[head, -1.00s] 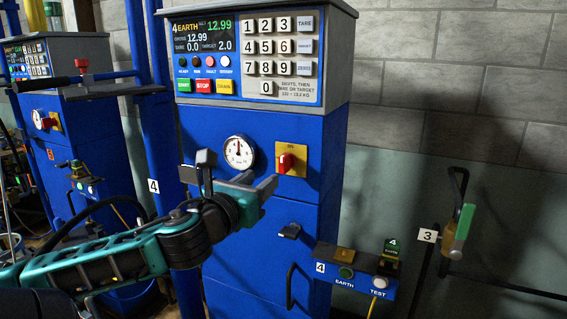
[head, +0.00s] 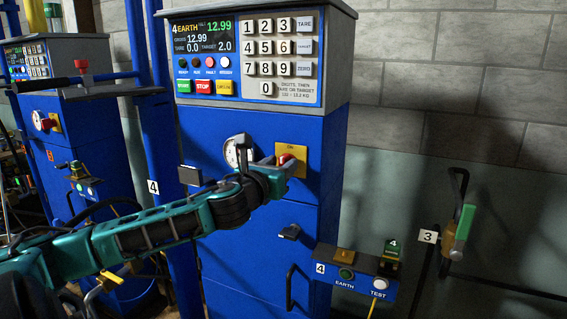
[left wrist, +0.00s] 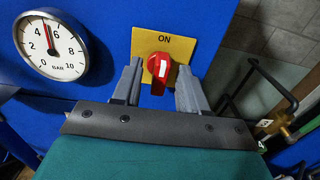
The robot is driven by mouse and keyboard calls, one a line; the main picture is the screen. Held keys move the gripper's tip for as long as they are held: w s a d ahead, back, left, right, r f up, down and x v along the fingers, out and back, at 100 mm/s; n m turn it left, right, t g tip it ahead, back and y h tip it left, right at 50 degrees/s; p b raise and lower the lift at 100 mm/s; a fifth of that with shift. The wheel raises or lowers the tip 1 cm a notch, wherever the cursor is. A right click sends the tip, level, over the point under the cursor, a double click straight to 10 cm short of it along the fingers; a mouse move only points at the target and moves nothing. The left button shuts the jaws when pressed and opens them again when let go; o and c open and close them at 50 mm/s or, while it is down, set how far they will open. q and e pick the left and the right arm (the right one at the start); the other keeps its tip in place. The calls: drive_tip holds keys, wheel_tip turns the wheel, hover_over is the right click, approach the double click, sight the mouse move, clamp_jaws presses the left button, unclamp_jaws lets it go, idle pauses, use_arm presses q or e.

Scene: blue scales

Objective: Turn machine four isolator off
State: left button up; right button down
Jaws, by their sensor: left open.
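Machine four is the blue cabinet (head: 250,130) with a keypad and screen on top. Its isolator is a red rotary knob (left wrist: 159,68) on a yellow plate (left wrist: 178,45) marked ON; the knob's red top also shows in the head view (head: 286,158). The knob's white mark is tilted slightly right of vertical. My left gripper (left wrist: 157,82) is open, with one finger on each side of the knob. I cannot tell whether the fingers touch it. In the head view the gripper (head: 278,170) covers the knob's lower part. My right gripper is not in view.
A pressure gauge (left wrist: 51,47) is left of the isolator. Below right is a box (head: 355,273) labelled EARTH and TEST. A black handle sticks out below the plate. Another blue machine (head: 75,140) stands at left, and a green-handled valve (head: 463,225) is at right.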

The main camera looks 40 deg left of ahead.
use_arm(q)
drive_tip(key=shift+x, duration=0.95)
drive_tip(key=shift+c, duration=0.2)
clamp_jaws()
